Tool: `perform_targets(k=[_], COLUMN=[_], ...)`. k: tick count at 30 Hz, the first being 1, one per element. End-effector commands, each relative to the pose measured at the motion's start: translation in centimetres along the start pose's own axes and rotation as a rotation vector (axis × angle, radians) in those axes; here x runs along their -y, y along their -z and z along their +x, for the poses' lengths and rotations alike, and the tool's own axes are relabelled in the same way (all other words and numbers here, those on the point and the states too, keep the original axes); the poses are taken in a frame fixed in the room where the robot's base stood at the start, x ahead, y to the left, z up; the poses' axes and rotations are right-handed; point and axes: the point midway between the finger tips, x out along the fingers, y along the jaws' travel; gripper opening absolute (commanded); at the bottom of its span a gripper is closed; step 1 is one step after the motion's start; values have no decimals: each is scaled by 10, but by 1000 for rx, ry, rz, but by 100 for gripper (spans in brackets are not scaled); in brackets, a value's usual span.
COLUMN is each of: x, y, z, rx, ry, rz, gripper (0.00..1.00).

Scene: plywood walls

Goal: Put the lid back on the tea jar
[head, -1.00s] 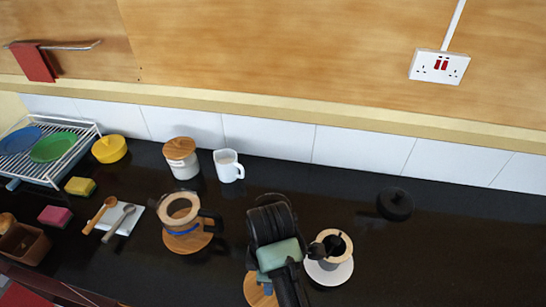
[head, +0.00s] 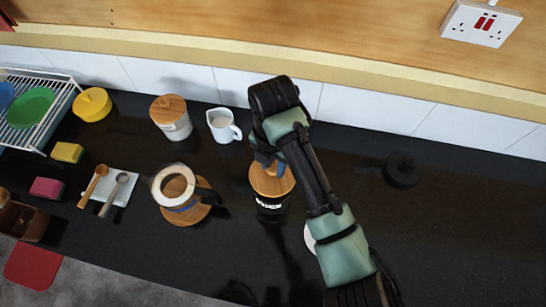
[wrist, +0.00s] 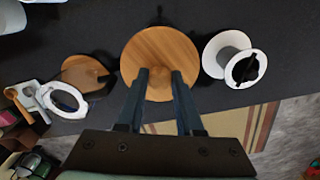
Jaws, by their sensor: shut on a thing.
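The round wooden lid (head: 272,182) is in my gripper (head: 266,162), which is shut on its knob. In the wrist view the lid (wrist: 160,45) lies flat across the ends of my gripper (wrist: 158,78) and hides what is under it. In the head view the dark tea jar (head: 271,208), with white lettering, stands upright directly below the lid. The lid looks level over the mouth, but I cannot tell whether it rests on the rim.
A glass carafe (head: 163,181) on a wooden coaster stands left of the jar. A white jug (head: 223,126) and a wooden-lidded canister (head: 172,118) are behind. A black round object (head: 402,168) lies farther right.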

Motion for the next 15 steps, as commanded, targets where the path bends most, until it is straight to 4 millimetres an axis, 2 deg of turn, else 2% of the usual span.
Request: perform_targets(k=[9,15], x=[0,0], y=[0,0], z=[35,50], rx=[0,0], ry=[0,-1], rz=[2,3], gripper=[0,0])
